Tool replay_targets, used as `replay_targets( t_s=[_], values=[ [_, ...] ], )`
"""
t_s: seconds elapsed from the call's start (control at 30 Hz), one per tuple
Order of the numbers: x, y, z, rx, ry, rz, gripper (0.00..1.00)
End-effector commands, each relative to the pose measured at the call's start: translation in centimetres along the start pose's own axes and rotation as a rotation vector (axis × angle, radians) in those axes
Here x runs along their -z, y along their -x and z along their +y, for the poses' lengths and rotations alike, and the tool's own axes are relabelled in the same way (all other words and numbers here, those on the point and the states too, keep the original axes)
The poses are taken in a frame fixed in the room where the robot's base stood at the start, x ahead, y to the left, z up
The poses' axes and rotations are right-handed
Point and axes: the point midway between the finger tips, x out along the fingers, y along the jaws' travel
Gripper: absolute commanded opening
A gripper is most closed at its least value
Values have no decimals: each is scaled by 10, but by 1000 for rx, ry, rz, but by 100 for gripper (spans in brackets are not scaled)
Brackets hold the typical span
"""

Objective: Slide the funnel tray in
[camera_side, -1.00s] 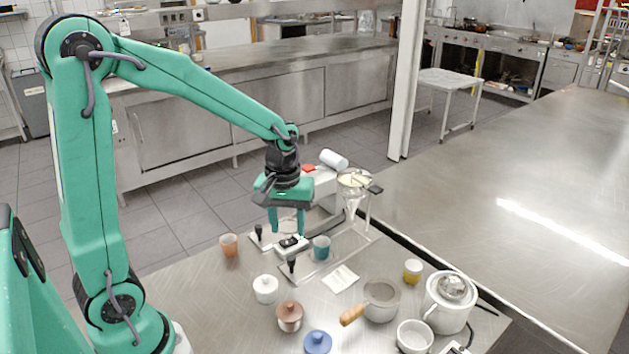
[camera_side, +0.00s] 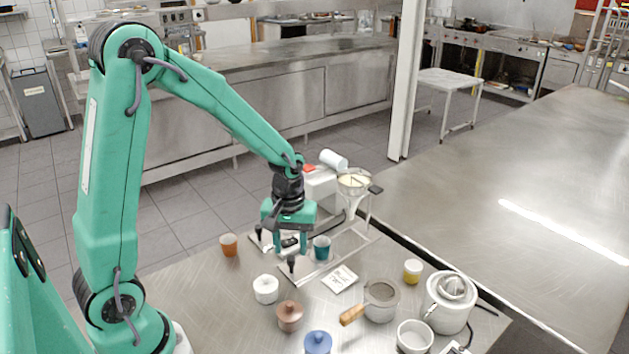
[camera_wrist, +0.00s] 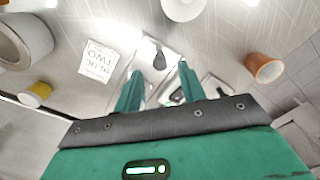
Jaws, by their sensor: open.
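A funnel (camera_side: 353,184) sits in a metal stand behind and to the right of my gripper. Below it, flat metal trays with upright black knobs lie on the table. My gripper (camera_side: 291,246) is open and empty, close above the near knob. In the wrist view the knob (camera_wrist: 160,61) shows beyond and between my two fingertips (camera_wrist: 160,78), apart from them. A second knob (camera_side: 258,231) stands farther left.
An orange cup (camera_side: 229,245), a white lidded pot (camera_side: 266,289), a brown pot (camera_side: 290,316) and a printed card (camera_side: 340,279) lie around the tray. The left front table is bare.

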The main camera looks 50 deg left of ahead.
Motion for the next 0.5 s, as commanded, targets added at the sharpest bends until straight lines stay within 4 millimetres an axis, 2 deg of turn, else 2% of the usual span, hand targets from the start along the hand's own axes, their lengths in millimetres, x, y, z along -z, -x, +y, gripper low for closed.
replay_targets(
  t_s=[0.2,0.5],
  values=[
    [0,-22,0,2,0,-2,40],
    [0,-30,0,0,0,0,40]
  ],
)
